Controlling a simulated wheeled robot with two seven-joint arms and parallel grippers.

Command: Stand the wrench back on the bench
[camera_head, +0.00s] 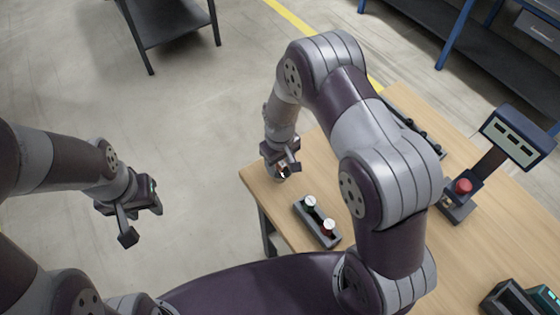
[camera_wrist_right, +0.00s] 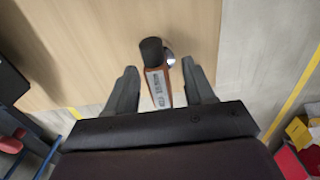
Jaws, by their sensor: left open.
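In the right wrist view, an orange tool with a black end and a pale label, which I take to be the wrench (camera_wrist_right: 156,72), lies between the two fingers of my right gripper (camera_wrist_right: 162,88). A gap shows on each side of it, so the fingers are open around it and appear apart from it. In the head view my right gripper (camera_head: 284,168) is low over the bench's near-left corner and largely hides the tool. The wooden bench (camera_head: 385,238) lies beneath. My left gripper (camera_head: 142,215) is open and empty over the floor, left of the bench.
A dark tray (camera_head: 302,222) holding two white-topped pieces, one green and one red, stands near the bench's edge. A display stand (camera_head: 513,136) with a red button (camera_head: 463,186) is to the right. Dark boxes (camera_head: 508,298) sit at lower right.

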